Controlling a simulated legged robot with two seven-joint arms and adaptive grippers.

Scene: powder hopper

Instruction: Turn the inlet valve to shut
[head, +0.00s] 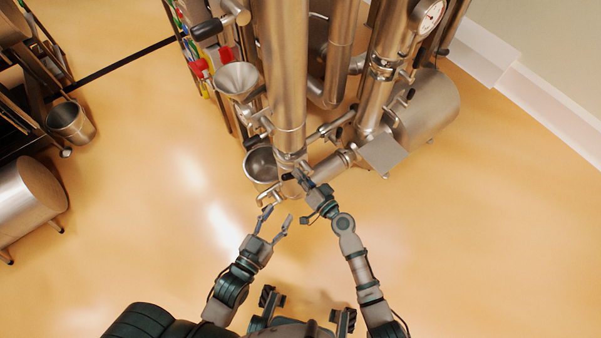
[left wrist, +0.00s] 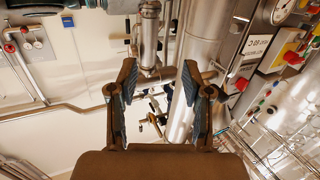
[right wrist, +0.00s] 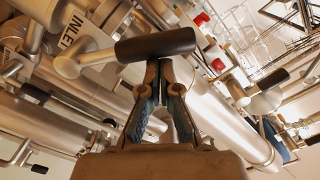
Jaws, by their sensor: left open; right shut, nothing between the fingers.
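The inlet valve shows in the right wrist view as a metal lever with a black grip (right wrist: 155,45), beside a pipe lettered INLET (right wrist: 74,25). The grip lies nearly level across the picture. My right gripper (right wrist: 161,72) is shut with nothing between its fingers, its tips close to the grip's underside. I cannot tell whether they touch it. In the head view my right gripper (head: 299,177) is at the foot of the tall steel column, where it partly hides the valve. My left gripper (head: 277,215) is open and empty, lower and to the left, over bare floor.
A steel bowl (head: 261,164) and a funnel (head: 238,79) are left of the column (head: 283,70). A horizontal tank (head: 425,105) stands to the right. A bucket (head: 71,121) and shelving are at the far left. The floor around my arms is clear.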

